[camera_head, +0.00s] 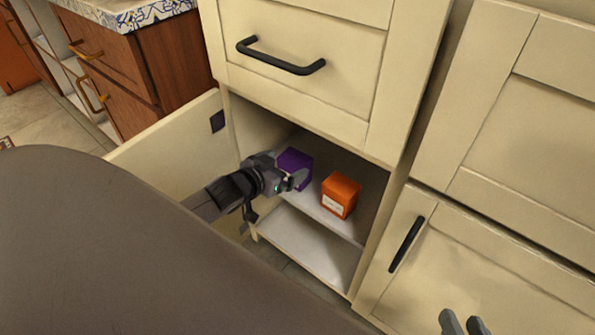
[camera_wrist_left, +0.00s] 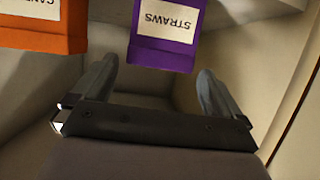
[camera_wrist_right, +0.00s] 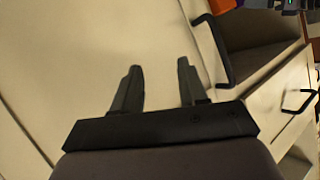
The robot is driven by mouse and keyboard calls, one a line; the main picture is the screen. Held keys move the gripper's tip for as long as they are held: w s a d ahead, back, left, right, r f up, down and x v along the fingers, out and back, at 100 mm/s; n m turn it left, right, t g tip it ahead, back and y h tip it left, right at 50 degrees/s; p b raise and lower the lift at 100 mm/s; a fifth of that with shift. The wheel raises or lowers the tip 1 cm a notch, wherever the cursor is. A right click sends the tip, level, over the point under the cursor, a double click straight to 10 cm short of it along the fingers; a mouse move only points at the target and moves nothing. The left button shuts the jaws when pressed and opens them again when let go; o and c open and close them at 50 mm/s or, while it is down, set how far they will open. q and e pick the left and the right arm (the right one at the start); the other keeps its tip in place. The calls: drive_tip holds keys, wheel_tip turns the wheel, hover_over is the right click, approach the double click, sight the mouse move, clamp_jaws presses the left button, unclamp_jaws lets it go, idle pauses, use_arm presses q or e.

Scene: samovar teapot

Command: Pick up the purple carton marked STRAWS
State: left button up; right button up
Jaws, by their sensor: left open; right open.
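The purple carton (camera_head: 294,166) stands on the upper shelf inside the open cabinet, behind my left gripper (camera_head: 293,181). In the left wrist view the purple carton (camera_wrist_left: 168,50) shows its white STRAWS label, upside down. The left gripper (camera_wrist_left: 152,88) is open, with its two fingers apart and the carton ahead between them; whether they touch it I cannot tell. My right gripper (camera_head: 462,324) is at the bottom edge of the head view, in front of the closed right door. It also shows open and empty in the right wrist view (camera_wrist_right: 158,75).
An orange carton (camera_head: 341,195) stands on the same shelf (camera_head: 318,212), right of the purple one. The open cabinet door (camera_head: 170,150) is on the left. A drawer with a black handle (camera_head: 281,60) is above. A closed door with a black handle (camera_head: 406,244) is right.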

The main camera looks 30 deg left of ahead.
sight(295, 159)
use_arm(q)
drive_tip(key=b+x, duration=0.2)
drive_tip(key=x, duration=0.1)
drive_tip(key=shift+w, duration=0.4)
drive_tip(key=shift+w+f+b, duration=0.25)
drive_tip(key=shift+w+b, duration=0.1)
drive_tip(key=shift+w, duration=0.4)
use_arm(e)
drive_tip(key=shift+w+a+r+t+y, duration=0.25)
drive_tip(key=shift+w+a+t+y, duration=0.05)
drive_tip(key=shift+a+t+y, duration=0.1)
use_arm(q)
drive_tip(key=shift+r, duration=0.1)
drive_tip(key=c, duration=1)
use_arm(e)
drive_tip(key=shift+d, duration=0.1)
